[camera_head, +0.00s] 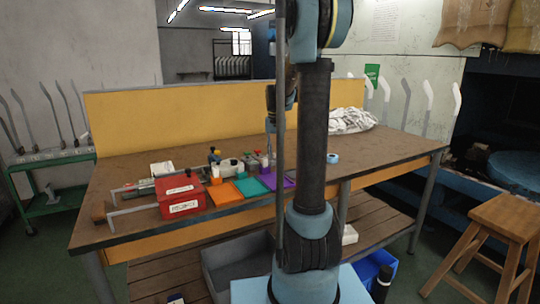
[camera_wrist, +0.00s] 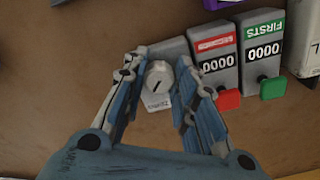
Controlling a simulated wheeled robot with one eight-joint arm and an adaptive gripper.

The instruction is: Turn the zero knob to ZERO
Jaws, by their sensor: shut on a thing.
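The zero knob (camera_wrist: 158,76) is a small pale knob on a low grey unit in the wrist view. A dark line shows on it, and a small white label (camera_wrist: 160,102) with dark lettering lies just below it. The lettering is too small to read for sure. My gripper (camera_wrist: 160,66) has its two blue-grey fingers on either side of the knob, shut on it. Which setting the dark line points to I cannot tell. In the head view my own arm and its small scale leave the knob unclear.
A counter with a red label (camera_wrist: 214,44) stands close right of the knob, its red button (camera_wrist: 228,99) near my right finger. A counter marked FIRSTS (camera_wrist: 264,30) stands beyond it. On the workbench (camera_head: 395,150) are a red box (camera_head: 180,194) and coloured trays.

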